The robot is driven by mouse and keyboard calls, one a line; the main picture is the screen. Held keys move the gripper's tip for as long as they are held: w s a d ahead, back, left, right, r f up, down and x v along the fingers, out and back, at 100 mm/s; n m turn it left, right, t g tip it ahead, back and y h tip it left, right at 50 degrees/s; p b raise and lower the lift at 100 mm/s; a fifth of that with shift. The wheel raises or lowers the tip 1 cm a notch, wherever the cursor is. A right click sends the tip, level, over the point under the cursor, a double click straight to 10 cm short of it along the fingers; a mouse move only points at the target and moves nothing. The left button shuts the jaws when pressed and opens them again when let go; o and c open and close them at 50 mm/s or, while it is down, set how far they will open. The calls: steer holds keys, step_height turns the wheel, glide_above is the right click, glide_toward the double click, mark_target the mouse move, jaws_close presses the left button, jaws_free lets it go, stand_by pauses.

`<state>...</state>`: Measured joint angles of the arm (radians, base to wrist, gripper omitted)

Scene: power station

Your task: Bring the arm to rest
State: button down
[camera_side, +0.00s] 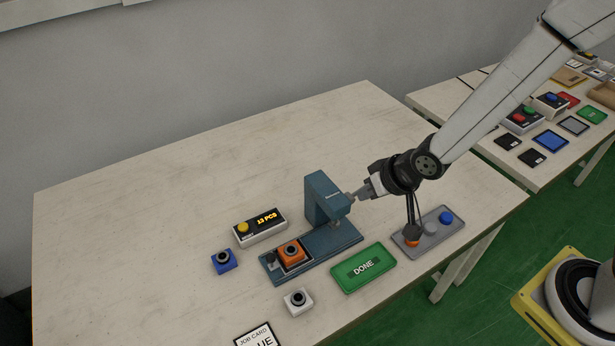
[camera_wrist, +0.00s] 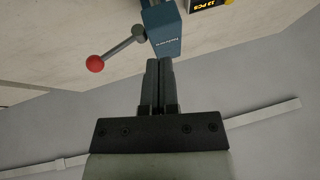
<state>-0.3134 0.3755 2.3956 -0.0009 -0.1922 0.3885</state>
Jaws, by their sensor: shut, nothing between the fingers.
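My gripper (camera_side: 358,192) is shut and empty, level with the upper part of a blue-grey press (camera_side: 322,196) in the side view. In the wrist view my gripper (camera_wrist: 159,62) points at the press head (camera_wrist: 166,34), and its fingers are together. A lever with a red ball (camera_wrist: 95,63) sticks out from the press to the left in that view. I cannot tell whether the fingertips touch the press. An orange block with a dark ring (camera_side: 291,251) sits on the press base.
A counter box (camera_side: 261,228) reads "13 PCS". A blue block (camera_side: 223,261), a white block (camera_side: 298,301), a green DONE tray (camera_side: 363,267) and a grey tray with coloured pieces (camera_side: 408,246) surround the press. A job card (camera_side: 258,337) lies in front. The table's left part is clear.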

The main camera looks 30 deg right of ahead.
steer(key=s+d+r+g+h, duration=0.2)
steer(key=s+d, duration=0.6)
steer(key=d, duration=0.4)
step_height(320, 180, up, 3)
steer(key=shift+s+f+n+g, duration=0.1)
steer(key=shift+s+n+g, duration=0.3)
steer(key=shift+g, duration=0.3)
